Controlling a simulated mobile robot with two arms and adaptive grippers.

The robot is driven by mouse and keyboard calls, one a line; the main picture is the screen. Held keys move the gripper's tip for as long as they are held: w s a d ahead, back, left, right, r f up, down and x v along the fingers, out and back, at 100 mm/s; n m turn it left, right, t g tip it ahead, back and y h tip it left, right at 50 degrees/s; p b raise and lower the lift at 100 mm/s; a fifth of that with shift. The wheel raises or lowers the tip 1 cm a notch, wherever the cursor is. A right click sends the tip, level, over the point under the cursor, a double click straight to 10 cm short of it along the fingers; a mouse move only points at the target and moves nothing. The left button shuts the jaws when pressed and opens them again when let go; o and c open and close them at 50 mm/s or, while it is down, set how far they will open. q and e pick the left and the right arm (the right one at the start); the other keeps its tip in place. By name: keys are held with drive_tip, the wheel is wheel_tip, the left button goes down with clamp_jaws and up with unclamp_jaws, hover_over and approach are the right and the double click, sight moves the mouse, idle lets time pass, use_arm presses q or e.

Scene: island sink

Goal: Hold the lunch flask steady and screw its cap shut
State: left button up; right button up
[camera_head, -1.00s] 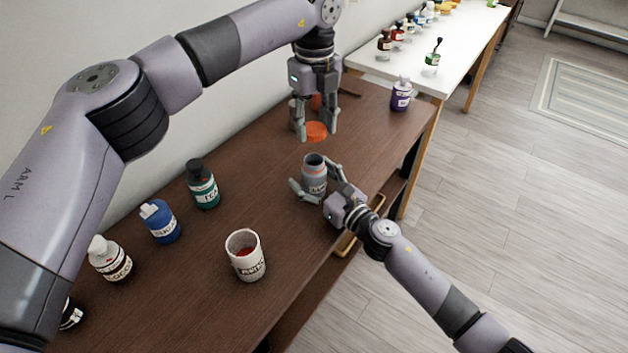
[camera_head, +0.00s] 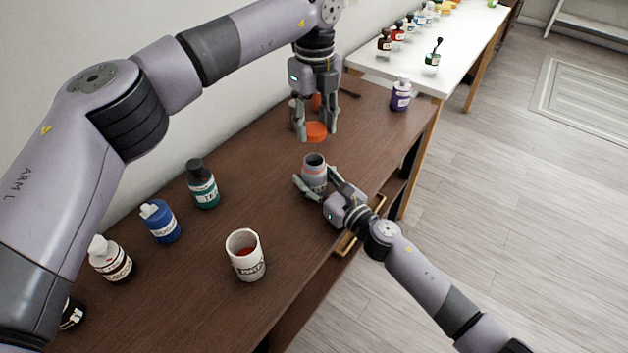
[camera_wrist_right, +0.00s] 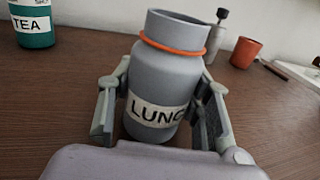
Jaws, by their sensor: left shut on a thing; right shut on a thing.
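The grey lunch flask (camera_head: 314,174) stands on the brown table with its mouth open and an orange ring around its neck. In the right wrist view the flask (camera_wrist_right: 165,85) looks slightly tilted, and its label is partly readable. My right gripper (camera_head: 318,190) is shut on the flask's body, one finger on each side; both fingers (camera_wrist_right: 162,110) also show in the wrist view. The orange cap (camera_head: 316,131) is apart from the flask, above its mouth. My left gripper (camera_head: 316,134) points down from above and is shut on the cap.
A white cup (camera_head: 246,262) stands in front. A teal tea bottle (camera_head: 202,186), a blue bottle (camera_head: 160,222) and a white-capped bottle (camera_head: 109,260) stand at left. A purple bottle (camera_head: 401,95) stands at the far right edge. An orange cup (camera_wrist_right: 245,52) is behind the flask.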

use_arm(q)
hover_over(314, 169)
drive_tip(key=w, duration=0.2)
drive_tip(key=shift+f, duration=2.45)
drive_tip(key=shift+f, duration=0.9)
drive_tip(key=shift+d+f, duration=0.1)
drive_tip(key=shift+f, duration=0.5)
